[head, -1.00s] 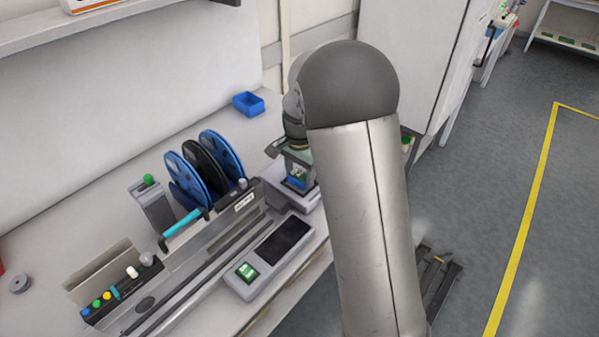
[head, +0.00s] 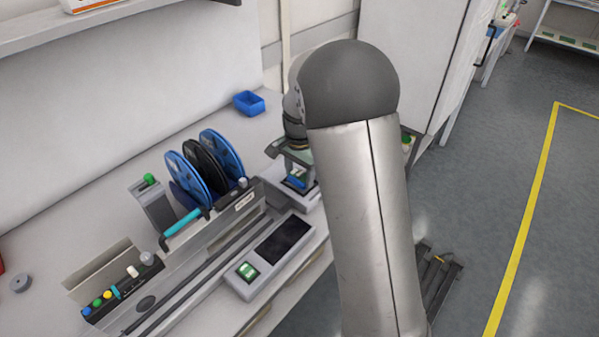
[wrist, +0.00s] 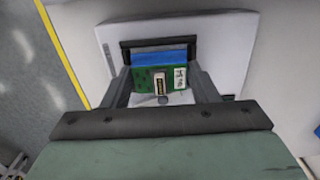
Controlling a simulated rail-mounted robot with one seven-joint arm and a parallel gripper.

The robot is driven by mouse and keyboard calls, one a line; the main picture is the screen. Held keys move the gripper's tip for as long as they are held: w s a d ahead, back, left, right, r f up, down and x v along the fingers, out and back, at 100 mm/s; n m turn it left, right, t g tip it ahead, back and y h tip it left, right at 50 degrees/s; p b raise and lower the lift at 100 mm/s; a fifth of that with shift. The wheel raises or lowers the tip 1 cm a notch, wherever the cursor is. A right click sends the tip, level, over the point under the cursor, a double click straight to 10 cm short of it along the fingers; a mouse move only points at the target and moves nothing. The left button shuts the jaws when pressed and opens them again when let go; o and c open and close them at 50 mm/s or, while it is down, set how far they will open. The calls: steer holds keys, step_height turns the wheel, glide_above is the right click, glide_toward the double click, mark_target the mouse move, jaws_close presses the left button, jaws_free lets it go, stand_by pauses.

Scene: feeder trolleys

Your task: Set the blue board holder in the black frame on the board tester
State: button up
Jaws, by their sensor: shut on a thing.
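The blue board holder (wrist: 160,57) carries a green circuit board (wrist: 178,80) with a white label. My gripper (wrist: 160,82) is shut on the holder, one finger at each side. The black frame (wrist: 158,43) shows just beyond the holder on the light grey board tester (wrist: 222,55). The holder lines up with the frame's opening; I cannot tell whether it rests in it or hangs just above. In the head view the blue holder (head: 296,182) shows low over the board tester (head: 311,203), under my gripper (head: 291,158). My arm hides its right side.
A grey device with a dark panel (head: 284,241) stands left of the tester. Blue and black reels (head: 205,168) and a feeder with a teal handle (head: 184,229) stand further left. A small blue bin (head: 248,103) is behind. The bench around the bin is clear.

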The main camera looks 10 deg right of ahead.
steer(key=shift+f, duration=0.35)
steer(key=o, duration=1.1)
step_height(320, 180, up, 18)
steer(key=shift+f+b, duration=0.25)
steer(key=shift+b, duration=0.35)
